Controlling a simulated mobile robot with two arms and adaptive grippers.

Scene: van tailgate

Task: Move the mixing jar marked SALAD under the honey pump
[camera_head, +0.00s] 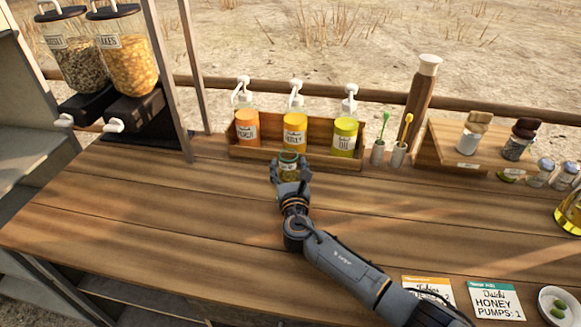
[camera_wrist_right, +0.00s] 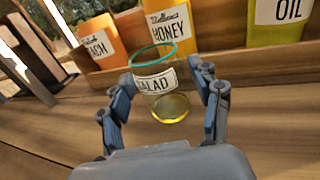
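The clear mixing jar marked SALAD (camera_wrist_right: 157,84) has a teal rim and a little yellow liquid at its bottom. It stands on the counter just in front of the orange-yellow HONEY pump bottle (camera_head: 294,136); the jar also shows in the head view (camera_head: 288,162). The honey bottle's label shows behind the jar in the wrist view (camera_wrist_right: 170,25). My right gripper (camera_head: 290,178) is low at the counter with one finger on each side of the jar. In the wrist view its fingers (camera_wrist_right: 166,100) look spread, with gaps to the glass. My left gripper is not in view.
An orange pump bottle (camera_head: 246,128) and a yellow-green OIL bottle (camera_head: 344,137) flank the honey in a wooden rack (camera_head: 264,155). Two small cups with stirrers stand right of it. Order cards (camera_head: 496,301) lie front right. The counter's left side is clear.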

